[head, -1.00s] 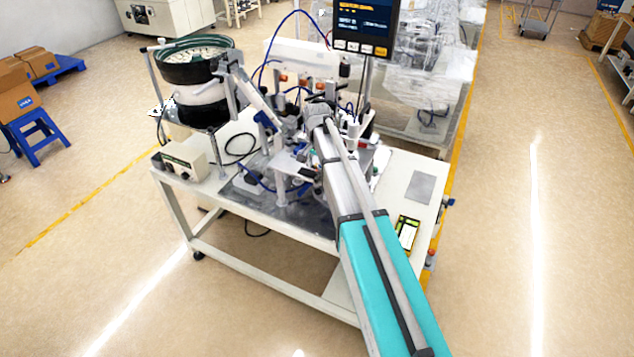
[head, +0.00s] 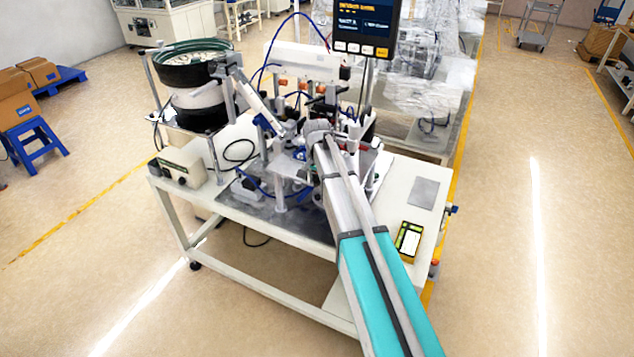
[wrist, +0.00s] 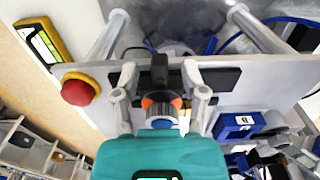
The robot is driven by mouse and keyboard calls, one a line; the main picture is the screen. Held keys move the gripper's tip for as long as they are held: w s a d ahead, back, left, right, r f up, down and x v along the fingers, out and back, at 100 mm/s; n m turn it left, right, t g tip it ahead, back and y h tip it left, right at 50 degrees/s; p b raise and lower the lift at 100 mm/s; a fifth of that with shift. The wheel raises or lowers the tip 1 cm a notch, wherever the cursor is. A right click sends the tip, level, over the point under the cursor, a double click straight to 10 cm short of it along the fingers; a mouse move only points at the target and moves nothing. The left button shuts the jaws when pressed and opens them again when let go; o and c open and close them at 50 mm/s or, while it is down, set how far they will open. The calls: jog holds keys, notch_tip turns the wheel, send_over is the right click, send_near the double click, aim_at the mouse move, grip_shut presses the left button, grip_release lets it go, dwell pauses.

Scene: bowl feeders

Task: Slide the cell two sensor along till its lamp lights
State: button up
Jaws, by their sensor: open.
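In the wrist view my gripper (wrist: 160,72) is open, with one grey finger on each side of a small dark round part with orange sides and a blue front (wrist: 161,103). It looks like the sensor, but I see no label. A dark block (wrist: 159,70) stands just behind it, in front of a black slot or strip (wrist: 218,78) on a light grey plate (wrist: 255,75). Gaps show between fingers and part; I cannot tell if either touches. No lit lamp can be made out on it. In the head view my arm hides the gripper and sensor.
The bench (head: 400,190) carries a bowl feeder (head: 193,70), a control box (head: 183,166) and a display (head: 363,25). A red button (wrist: 77,90) and a yellow-edged device (wrist: 42,40) sit left of my gripper. Blue bins (wrist: 238,124) are at right.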

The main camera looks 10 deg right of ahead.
grip_shut()
dwell(0.3)
jog(key=shift+w+a, duration=0.45)
jog(key=shift+a, duration=0.15)
jog(key=shift+w+a, duration=0.4)
jog(key=shift+a, duration=0.2)
grip_release()
jog(key=shift+d, duration=0.1)
